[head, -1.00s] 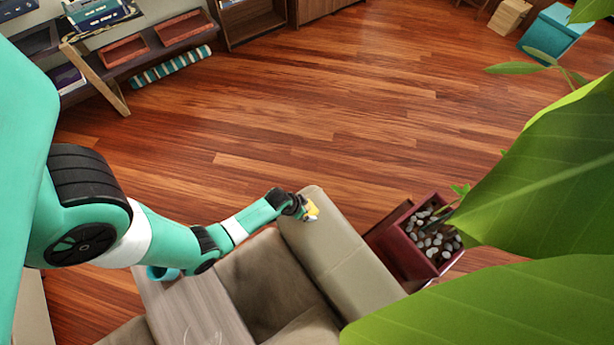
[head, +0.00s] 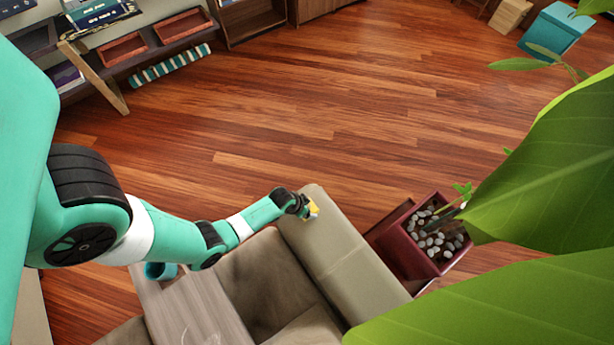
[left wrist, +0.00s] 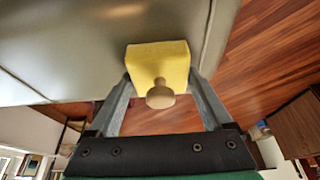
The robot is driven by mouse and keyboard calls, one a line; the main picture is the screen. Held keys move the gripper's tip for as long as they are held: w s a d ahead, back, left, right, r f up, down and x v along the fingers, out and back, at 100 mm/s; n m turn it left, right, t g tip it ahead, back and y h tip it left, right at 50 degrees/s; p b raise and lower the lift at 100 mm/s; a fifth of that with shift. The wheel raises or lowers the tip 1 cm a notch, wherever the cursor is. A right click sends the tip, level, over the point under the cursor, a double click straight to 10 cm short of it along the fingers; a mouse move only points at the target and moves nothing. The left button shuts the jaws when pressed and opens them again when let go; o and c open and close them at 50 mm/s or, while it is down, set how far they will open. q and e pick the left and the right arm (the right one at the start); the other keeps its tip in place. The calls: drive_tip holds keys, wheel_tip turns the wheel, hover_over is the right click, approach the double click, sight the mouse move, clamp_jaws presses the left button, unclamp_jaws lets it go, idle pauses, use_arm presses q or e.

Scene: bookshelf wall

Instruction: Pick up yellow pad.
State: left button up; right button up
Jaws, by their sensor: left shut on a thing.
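The yellow pad (left wrist: 157,62) is a small yellow block with a round wooden knob, seen large in the left wrist view. It also shows small in the head view (head: 312,209), at the near end of my left arm's reach by the sofa's armrest. My left gripper (head: 305,206) is shut on the pad, with one finger on each side of it in the left wrist view (left wrist: 160,92). The pad is against or very close to the grey-beige armrest (head: 345,245); I cannot tell whether they touch. My right gripper is not in view.
A wooden side surface (head: 200,305) lies beside the sofa seat (head: 270,285). A dark red planter (head: 432,240) with pebbles stands right of the armrest, and large leaves (head: 545,180) cover the right side. The wood floor (head: 350,110) beyond is clear.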

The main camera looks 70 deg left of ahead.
use_arm(q)
drive_tip(key=shift+r, duration=0.45)
wheel_tip(320, 180, up, 3)
drive_tip(key=shift+f+p, duration=0.1)
drive_tip(key=shift+p, duration=1)
drive_tip(key=d+r+p, duration=0.1)
drive_tip(key=s+d+r+p, duration=0.1)
drive_tip(key=r+p, duration=0.1)
drive_tip(key=s+d+r+p, duration=0.1)
drive_tip(key=r+p, duration=0.1)
drive_tip(key=shift+s+d+r, duration=0.1)
drive_tip(key=shift+s+r, duration=0.05)
drive_tip(key=shift+r, duration=0.1)
drive_tip(key=s+d+r+p, duration=0.3)
drive_tip(key=s+d, duration=0.2)
drive_tip(key=d, duration=0.3)
drive_tip(key=shift+s+d+r, duration=0.15)
drive_tip(key=shift+s+r, duration=0.25)
